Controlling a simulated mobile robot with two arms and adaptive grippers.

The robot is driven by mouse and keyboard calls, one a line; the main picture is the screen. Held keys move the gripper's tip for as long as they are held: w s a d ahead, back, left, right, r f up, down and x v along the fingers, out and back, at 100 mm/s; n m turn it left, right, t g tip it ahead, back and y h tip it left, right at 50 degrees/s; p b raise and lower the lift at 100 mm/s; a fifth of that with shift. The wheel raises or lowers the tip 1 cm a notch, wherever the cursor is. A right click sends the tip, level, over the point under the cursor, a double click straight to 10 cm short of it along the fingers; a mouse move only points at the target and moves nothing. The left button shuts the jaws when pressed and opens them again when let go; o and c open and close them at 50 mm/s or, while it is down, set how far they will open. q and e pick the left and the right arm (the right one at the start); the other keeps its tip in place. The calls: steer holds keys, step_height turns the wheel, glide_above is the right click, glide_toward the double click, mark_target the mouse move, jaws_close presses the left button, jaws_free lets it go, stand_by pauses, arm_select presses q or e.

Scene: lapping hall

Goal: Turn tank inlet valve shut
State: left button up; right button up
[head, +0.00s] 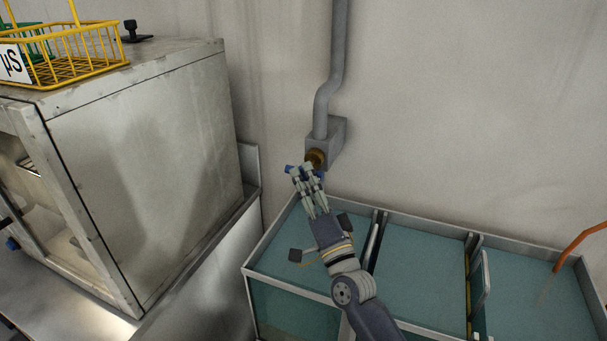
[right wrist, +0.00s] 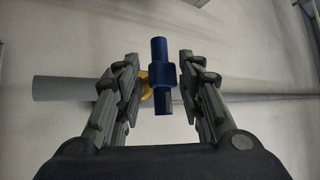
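The tank inlet valve is a brass body (head: 316,157) on a grey wall box, with a blue handle (head: 290,168) partly hidden by my right gripper (head: 301,172). In the right wrist view the blue handle (right wrist: 161,73) stands between the two fingers of my right gripper (right wrist: 158,65), with a gap showing on each side. The gripper is open around the handle. A bit of the yellow brass body (right wrist: 146,86) shows behind the left finger. My left gripper is in neither view.
A divided tank of blue-green liquid (head: 420,264) lies below the valve. A grey pipe (head: 337,60) runs up the wall from the box (head: 337,135). A metal cabinet (head: 150,150) with a yellow wire basket (head: 85,68) on top stands at left. An orange hose (head: 575,245) hangs at right.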

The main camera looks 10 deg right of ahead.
steer(key=v, duration=0.9)
steer(key=shift+s, duration=0.4)
steer(key=shift+d+f, duration=0.1)
